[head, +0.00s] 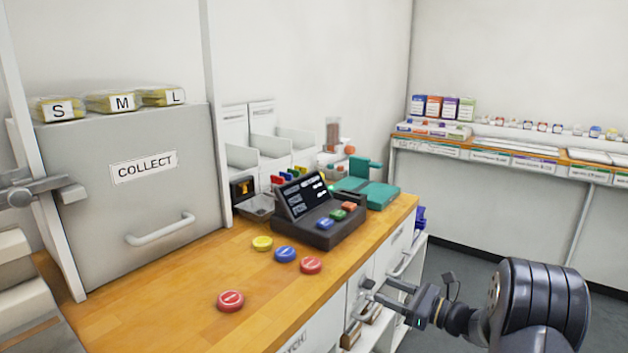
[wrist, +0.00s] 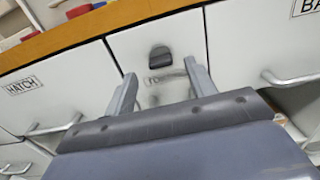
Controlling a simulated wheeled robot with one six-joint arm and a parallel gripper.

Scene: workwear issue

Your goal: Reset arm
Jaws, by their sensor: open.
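My gripper (head: 377,289) is in the lower right of the head view, in front of the counter's drawer fronts and below the wooden top. Its two fingers are apart with nothing between them. In the wrist view my gripper (wrist: 160,72) points at a white front panel (wrist: 208,40) with a dark knob (wrist: 160,57). A small label below the knob is too blurred to read. I cannot tell whether the fingertips touch the panel.
The wooden counter (head: 160,310) carries red, blue and yellow discs, a dark terminal (head: 318,226) and a teal device (head: 366,192). A grey COLLECT box (head: 95,215) stands at left. In the wrist view, panel handles (wrist: 290,78) stick out. Floor (head: 440,262) shows behind my arm.

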